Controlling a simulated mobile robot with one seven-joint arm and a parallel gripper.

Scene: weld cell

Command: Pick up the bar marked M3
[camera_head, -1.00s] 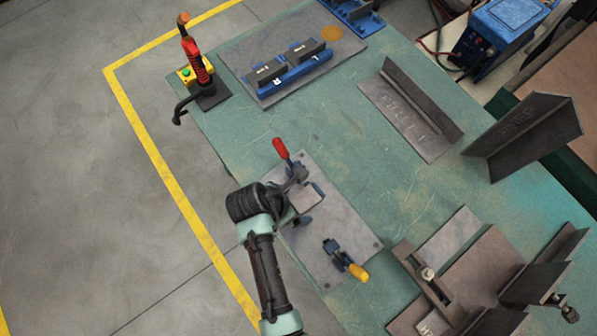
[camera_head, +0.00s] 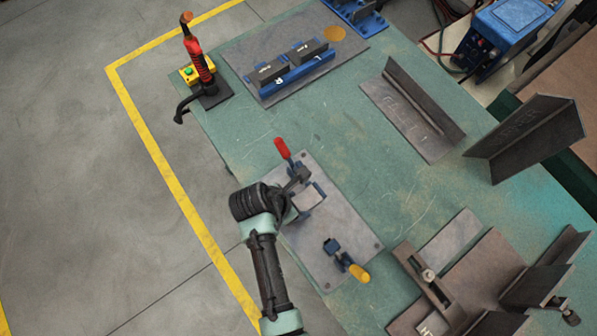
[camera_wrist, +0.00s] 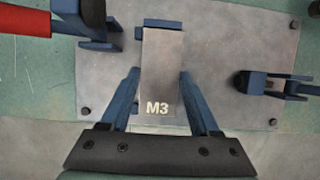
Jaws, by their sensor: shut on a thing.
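The bar marked M3 (camera_wrist: 162,75) is a flat grey metal piece with white lettering at its near end. In the wrist view it lies between the two dark blue fingers of my gripper (camera_wrist: 160,88), which is shut on it from both sides. The bar is over the grey fixture plate (camera_wrist: 225,50); I cannot tell whether it touches the plate. In the head view part of the bar (camera_head: 309,199) shows past my gripper (camera_head: 298,207), whose fingers are mostly hidden by my wrist.
A red-handled clamp (camera_head: 283,150) stands close beside the bar, with blue blocks around it. A yellow-handled clamp (camera_head: 347,262) is on the plate's near side. Angle pieces (camera_head: 410,110) lie to the right. The green tabletop (camera_head: 385,205) is clear between them.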

